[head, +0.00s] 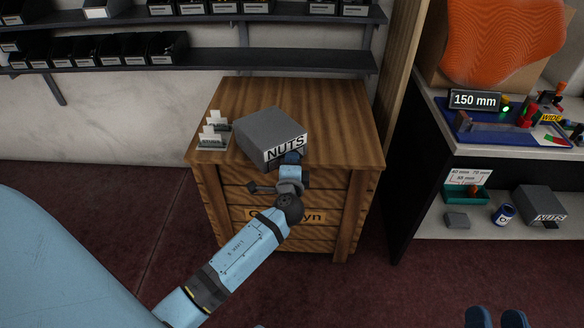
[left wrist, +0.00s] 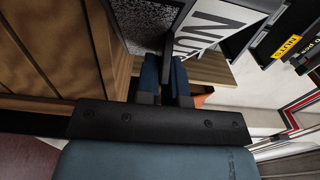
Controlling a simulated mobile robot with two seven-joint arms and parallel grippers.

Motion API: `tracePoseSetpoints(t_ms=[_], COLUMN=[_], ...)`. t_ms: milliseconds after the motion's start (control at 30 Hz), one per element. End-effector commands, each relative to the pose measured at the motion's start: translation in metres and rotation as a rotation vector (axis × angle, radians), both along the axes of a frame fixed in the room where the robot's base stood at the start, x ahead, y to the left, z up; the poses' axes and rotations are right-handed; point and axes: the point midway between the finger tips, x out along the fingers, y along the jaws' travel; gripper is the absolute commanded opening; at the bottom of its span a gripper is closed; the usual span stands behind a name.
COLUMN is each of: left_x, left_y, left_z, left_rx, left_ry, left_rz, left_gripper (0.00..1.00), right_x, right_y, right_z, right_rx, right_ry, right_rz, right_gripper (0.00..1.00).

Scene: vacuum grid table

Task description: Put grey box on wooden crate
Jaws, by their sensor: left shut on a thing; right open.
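A grey box (head: 268,126) with a white NUTS label is over the top of the wooden crate (head: 330,120), near its front edge. I cannot tell whether it rests fully on the top. My left gripper (head: 290,160) is at the box's front lower edge, shut on it. In the left wrist view the fingers (left wrist: 166,78) pinch a thin grey wall of the box (left wrist: 212,25) beside the label. The box partly hides the fingertips in the head view. My right gripper (head: 498,318) shows at the bottom right edge, open and empty, its two fingers apart.
Small white card holders (head: 213,133) stand on the crate's left side, close to the box. At the right a workbench (head: 500,150) holds tools, and its lower shelf bears another grey NUTS box (head: 538,204). Wall shelves with dark bins (head: 150,47) run behind.

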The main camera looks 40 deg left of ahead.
Motion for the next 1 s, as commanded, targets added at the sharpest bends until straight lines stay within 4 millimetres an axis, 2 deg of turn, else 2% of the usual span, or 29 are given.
tracePoseSetpoints(t_ms=[67, 300, 467, 500, 567, 600, 1000], left_x=[0.0003, 0.0004, 0.0004, 0.0000, 0.0000, 0.0000, 0.0001], left_y=[0.0002, 0.0000, 0.0000, -0.0001, -0.0002, -0.0002, 0.0000], left_z=[-0.0097, -0.0087, -0.0123, -0.0124, -0.0123, -0.0124, -0.0100], left_rx=[0.003, 0.003, 0.002, 0.000, 0.000, 0.000, 0.000], left_ry=[-0.002, -0.003, -0.003, 0.000, 0.000, 0.000, 0.000], left_rz=[0.000, 0.000, 0.000, 0.000, 0.000, 0.000, 0.000], left_gripper=[0.00, 0.00, 0.00, 0.18, 0.31, 0.34, 0.34], right_x=[-0.0003, -0.0012, -0.0012, -0.0011, -0.0010, -0.0009, -0.0008], right_y=[0.0016, 0.0026, 0.0028, 0.0030, 0.0029, 0.0028, 0.0012], right_z=[-0.0001, 0.0033, -0.0019, -0.0016, -0.0019, -0.0020, 0.0034], right_rx=[0.009, 0.014, 0.011, 0.009, 0.008, 0.008, 0.011], right_ry=[-0.012, -0.014, -0.005, 0.000, 0.002, 0.003, -0.016], right_rz=[0.007, 0.011, 0.012, 0.013, 0.013, 0.013, 0.008], right_gripper=[0.50, 0.50, 0.50, 0.50, 0.50, 0.50, 0.50])
